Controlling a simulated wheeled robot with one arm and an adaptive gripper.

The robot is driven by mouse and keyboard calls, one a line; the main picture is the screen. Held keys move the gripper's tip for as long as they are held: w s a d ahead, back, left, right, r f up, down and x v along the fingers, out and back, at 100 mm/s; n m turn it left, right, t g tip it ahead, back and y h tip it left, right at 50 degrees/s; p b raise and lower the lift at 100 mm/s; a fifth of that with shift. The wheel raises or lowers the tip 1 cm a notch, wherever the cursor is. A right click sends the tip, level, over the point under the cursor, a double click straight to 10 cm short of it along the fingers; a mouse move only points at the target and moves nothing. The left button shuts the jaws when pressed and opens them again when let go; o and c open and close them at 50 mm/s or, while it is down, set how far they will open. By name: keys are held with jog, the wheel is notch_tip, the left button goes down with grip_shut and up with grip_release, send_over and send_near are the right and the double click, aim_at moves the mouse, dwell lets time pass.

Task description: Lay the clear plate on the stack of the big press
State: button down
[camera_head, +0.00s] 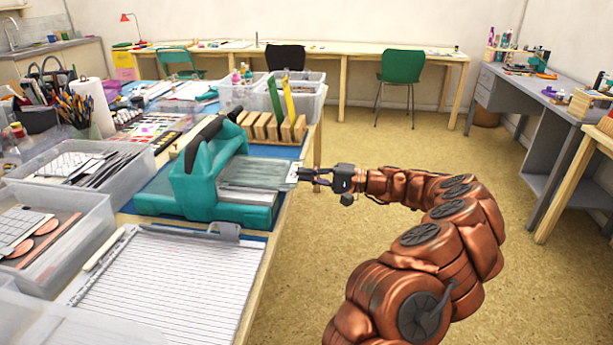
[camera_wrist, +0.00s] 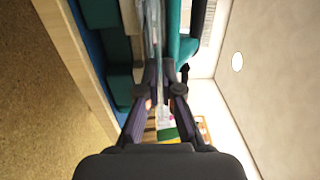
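The big press (camera_head: 205,170) is a teal machine with a dark handle, standing on a blue mat on the left table. A pale grey, see-through clear plate (camera_head: 252,172) lies flat in the press's open mouth, over its bed. My gripper (camera_head: 301,173) is at the press's right side, fingers pointing left, at the plate's outer edge. In the wrist view my gripper (camera_wrist: 167,72) has its fingers close together around a thin pale edge of the plate (camera_wrist: 154,30). Layers of the stack beneath are hard to make out. I cannot tell whether the plate touches them.
A wooden rack (camera_head: 272,128) with upright green and yellow pieces stands behind the press. A clipboard with lined paper (camera_head: 165,278) lies in front. Clear bins (camera_head: 60,225) crowd the left. The floor right of the table is open.

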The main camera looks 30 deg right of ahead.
jog(key=shift+f+b, duration=0.4)
jog(key=shift+b, duration=0.1)
dwell(0.8)
jog(key=c, duration=1.2)
grip_release()
jog(key=shift+c, duration=0.2)
jog(key=shift+b+v, duration=0.4)
jog(key=shift+v, duration=2.1)
